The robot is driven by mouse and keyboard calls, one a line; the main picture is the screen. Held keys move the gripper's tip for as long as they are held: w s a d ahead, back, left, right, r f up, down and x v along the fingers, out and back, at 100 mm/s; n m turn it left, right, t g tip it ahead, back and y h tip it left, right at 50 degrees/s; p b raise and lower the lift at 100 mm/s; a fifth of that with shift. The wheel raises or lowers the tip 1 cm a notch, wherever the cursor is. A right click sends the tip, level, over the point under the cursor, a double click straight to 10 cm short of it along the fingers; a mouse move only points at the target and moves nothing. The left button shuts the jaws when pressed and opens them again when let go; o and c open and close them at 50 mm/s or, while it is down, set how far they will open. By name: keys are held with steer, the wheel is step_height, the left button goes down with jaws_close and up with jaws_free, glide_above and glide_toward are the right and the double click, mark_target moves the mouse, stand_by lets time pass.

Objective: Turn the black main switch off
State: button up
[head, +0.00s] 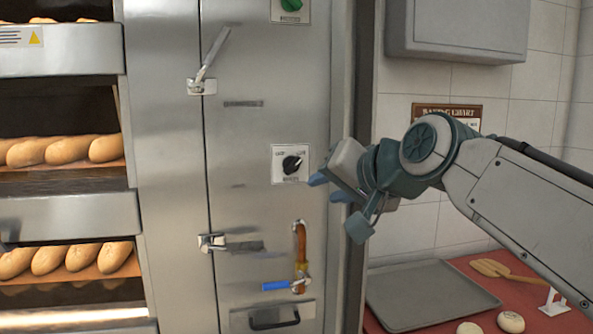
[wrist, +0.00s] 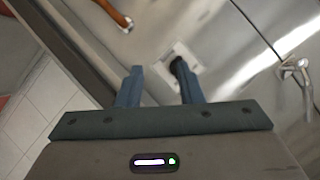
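The black main switch (head: 291,164) is a round knob on a white plate (head: 278,176) on the steel oven panel, in the middle of the head view. In the wrist view the black knob (wrist: 178,66) shows just beyond the tip of the right finger, partly hidden by it. My gripper (head: 328,187) is just right of and slightly below the switch in the head view. Its two blue fingers are apart with nothing between them in the wrist view (wrist: 160,82). I cannot tell whether a finger touches the knob.
A green knob (head: 291,5) sits higher on the panel. Below are a copper pipe (head: 301,245) with a blue-handled valve (head: 276,286) and a black handle (head: 274,321). Door latches (head: 203,87) stick out at left. A tray (head: 430,293) lies on the red table at right.

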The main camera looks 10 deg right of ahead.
mark_target(295, 165)
step_height(295, 165, up, 5)
steer(key=d+t, duration=0.1)
steer(key=d, duration=0.1)
steer(key=shift+m, duration=0.4)
steer(key=x, duration=0.4)
steer(key=p+x, duration=0.1)
steer(key=x, duration=0.9)
steer(key=shift+a+r, duration=0.35)
steer(key=shift+a, duration=0.05)
jaws_close()
